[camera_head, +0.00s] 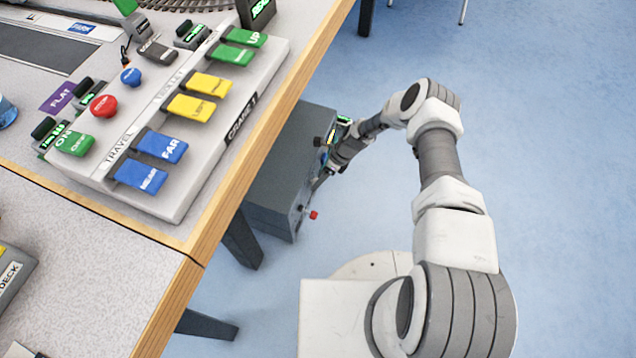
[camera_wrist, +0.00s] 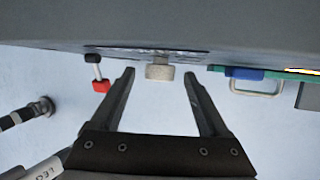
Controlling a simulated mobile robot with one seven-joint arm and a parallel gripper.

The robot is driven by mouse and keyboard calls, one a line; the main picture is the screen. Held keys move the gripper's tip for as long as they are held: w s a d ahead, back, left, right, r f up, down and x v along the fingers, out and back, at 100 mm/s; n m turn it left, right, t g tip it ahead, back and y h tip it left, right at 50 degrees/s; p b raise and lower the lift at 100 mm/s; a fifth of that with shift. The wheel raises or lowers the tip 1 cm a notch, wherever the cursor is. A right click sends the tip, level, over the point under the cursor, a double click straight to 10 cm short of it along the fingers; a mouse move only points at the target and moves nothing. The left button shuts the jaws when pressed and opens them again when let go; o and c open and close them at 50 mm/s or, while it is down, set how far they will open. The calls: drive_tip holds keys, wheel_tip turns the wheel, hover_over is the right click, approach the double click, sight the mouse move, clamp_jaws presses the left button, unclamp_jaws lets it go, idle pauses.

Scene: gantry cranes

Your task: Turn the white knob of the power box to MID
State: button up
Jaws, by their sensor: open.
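The power box (camera_head: 275,190) is a dark grey box under the table edge; its underside or face (camera_wrist: 150,35) fills the top of the wrist view. The white knob (camera_wrist: 160,71) sticks out from it. My gripper (camera_wrist: 159,76) is open, with one finger on either side of the knob and gaps visible on both sides. The knob's marked setting is not readable. In the head view my gripper (camera_head: 318,186) is at the box's right face, and the knob cannot be made out there.
A red-tipped lever (camera_head: 314,215) sticks out from the box; it is left of my gripper in the wrist view (camera_wrist: 101,86). A blue-and-silver handle (camera_wrist: 255,82) is on the right. The crane control panel (camera_head: 180,205) is on the table above. Blue floor is clear on the right.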

drive_tip(key=shift+x, duration=0.9)
drive_tip(key=shift+c, duration=0.2)
clamp_jaws()
